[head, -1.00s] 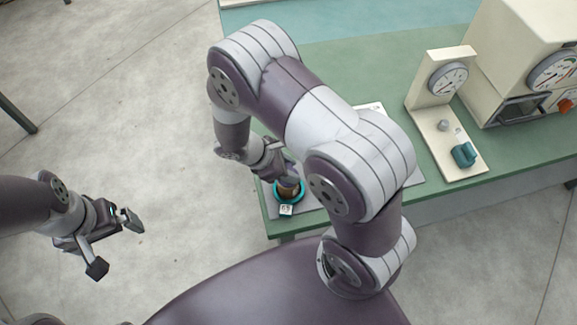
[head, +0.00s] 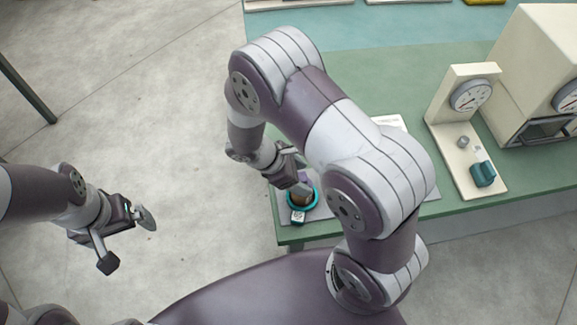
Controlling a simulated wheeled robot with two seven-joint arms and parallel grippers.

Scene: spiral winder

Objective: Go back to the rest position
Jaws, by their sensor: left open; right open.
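My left gripper (head: 128,238) is open and empty at the lower left, over the bare floor and clear of the table. My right arm arches over the table's left end. My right gripper (head: 301,190) points down at a small brown piece (head: 301,199) with a teal ring (head: 316,203) around it. The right gripper is open; its fingers are partly hidden, and I cannot tell whether they touch the piece. A small white tag (head: 298,217) sits at the front of the ring.
The green table (head: 385,60) fills the right side. On it stand a cream gauge stand (head: 449,128) with a teal knob (head: 483,174) and a cream machine (head: 540,65) with a dial. A grey plate (head: 429,191) lies under my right arm. The floor (head: 150,80) at left is open.

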